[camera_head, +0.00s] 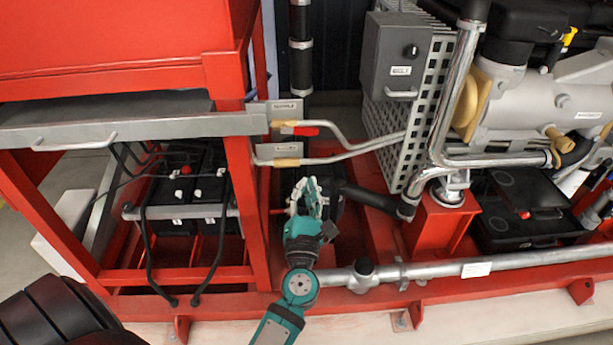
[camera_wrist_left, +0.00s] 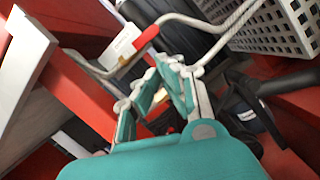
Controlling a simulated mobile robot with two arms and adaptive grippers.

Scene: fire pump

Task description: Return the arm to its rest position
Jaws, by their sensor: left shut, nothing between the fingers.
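My left arm comes up from the bottom middle of the head view. Its teal and grey left gripper (camera_head: 308,190) is in front of the red frame (camera_head: 247,195), below two bent metal levers. The gripper is shut and holds nothing. In the left wrist view the gripper's fingers (camera_wrist_left: 172,75) point up toward a lever with a red grip (camera_wrist_left: 146,38). In the head view the upper lever (camera_head: 345,140) and the lower lever (camera_head: 340,158) lie above the fingertips, and the gripper looks apart from both. My right gripper is in neither view.
A grey control box (camera_head: 392,55) and a perforated guard (camera_head: 412,105) stand upper right. A silver pipe (camera_head: 440,270) runs low to the right, close by my wrist. Batteries (camera_head: 190,190) with black cables sit left behind the red frame. Pale floor (camera_head: 450,318) lies in front.

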